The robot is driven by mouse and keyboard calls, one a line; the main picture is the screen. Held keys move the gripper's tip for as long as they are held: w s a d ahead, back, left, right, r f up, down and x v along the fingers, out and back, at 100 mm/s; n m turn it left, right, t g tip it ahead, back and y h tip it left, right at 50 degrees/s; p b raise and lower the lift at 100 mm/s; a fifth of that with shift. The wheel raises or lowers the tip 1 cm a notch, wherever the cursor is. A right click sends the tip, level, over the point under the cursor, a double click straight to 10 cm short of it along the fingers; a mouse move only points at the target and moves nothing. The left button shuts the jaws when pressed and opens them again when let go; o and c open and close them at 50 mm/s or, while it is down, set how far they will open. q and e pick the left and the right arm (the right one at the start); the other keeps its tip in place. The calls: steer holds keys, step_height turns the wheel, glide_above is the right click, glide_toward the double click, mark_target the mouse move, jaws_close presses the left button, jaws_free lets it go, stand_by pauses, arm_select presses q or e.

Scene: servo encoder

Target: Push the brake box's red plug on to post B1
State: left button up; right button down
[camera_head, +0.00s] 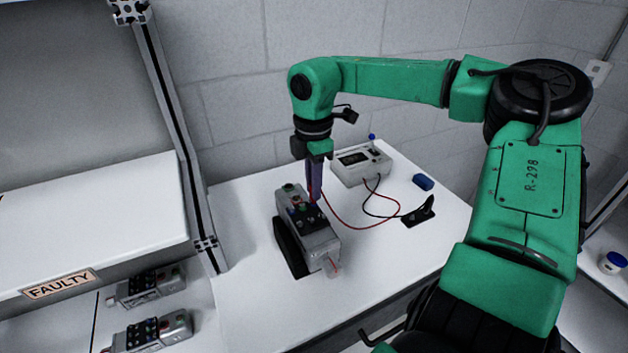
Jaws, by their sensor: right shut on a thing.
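The brake box (361,169) is a pale grey unit with a dark display at the back of the white table. A red lead and a black lead run from its front. The red lead loops left toward the servo (318,242), a grey motor with a dark terminal block, lying in a black cradle. My right gripper (315,196) points down at the terminal block and is shut; the red lead ends at its fingertips. The red plug itself and post B1 are too small or hidden to make out. My left gripper is not in view.
The black lead ends at a small black stand (420,212) on the right. A blue object (423,182) lies behind it. A shelf marked FAULTY (60,285) with more servos below is at left. The table's front part is clear.

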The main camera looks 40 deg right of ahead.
stand_by(0.4)
steer(key=shift+b, duration=0.35)
stand_by(0.6)
steer(key=shift+f, duration=0.15)
steer(key=c, duration=0.8)
jaws_free()
steer(key=shift+o, duration=0.2)
step_height(320, 180, up, 7)
steer(key=p, duration=0.4)
